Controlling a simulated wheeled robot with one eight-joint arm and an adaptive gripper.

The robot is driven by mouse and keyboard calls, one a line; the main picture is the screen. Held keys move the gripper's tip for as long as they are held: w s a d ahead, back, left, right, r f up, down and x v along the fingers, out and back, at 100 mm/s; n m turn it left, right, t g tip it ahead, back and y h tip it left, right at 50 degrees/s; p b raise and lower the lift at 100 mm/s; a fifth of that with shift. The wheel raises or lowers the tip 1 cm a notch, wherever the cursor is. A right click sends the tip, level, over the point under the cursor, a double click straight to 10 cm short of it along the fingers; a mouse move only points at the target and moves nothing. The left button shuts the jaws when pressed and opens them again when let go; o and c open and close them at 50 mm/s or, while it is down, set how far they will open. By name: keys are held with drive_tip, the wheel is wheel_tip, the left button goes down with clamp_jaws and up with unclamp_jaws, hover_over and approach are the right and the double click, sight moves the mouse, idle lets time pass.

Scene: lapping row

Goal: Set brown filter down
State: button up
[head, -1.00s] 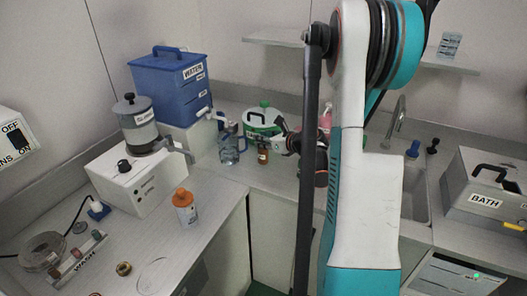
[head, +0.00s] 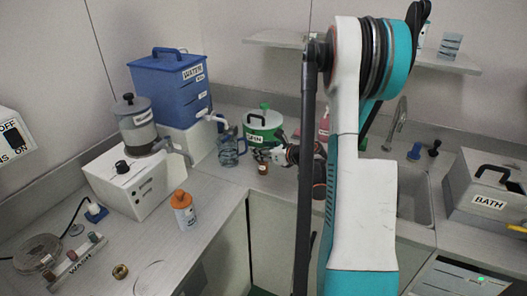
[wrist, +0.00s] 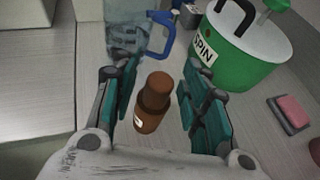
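The brown filter (wrist: 151,105) looks like a small brown bottle with a pale label low on its side. In the wrist view it stands about upright between the two fingers of my gripper (wrist: 159,92). Narrow strips of counter show between it and the fingers, so the gripper looks open around it. In the head view only the lower part of the filter (head: 262,169) shows, below my gripper (head: 276,154), in front of the green pot. Its base appears to be at the counter, but exact contact is hard to see.
The green SPIN pot (wrist: 252,52) stands behind right, and a clear jug with a blue handle (wrist: 134,27) behind left. A pink block on a dark tray (wrist: 290,112) lies to the right. An orange-capped bottle (head: 184,212) stands on the left counter (head: 215,195).

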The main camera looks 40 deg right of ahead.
drive_tip(key=shift+r, duration=0.1)
drive_tip(key=shift+s+r+p, duration=0.2)
drive_tip(key=shift+p, duration=0.1)
drive_tip(key=p+v, duration=0.3)
drive_tip(key=v, duration=0.8)
drive_tip(key=shift+s, duration=0.25)
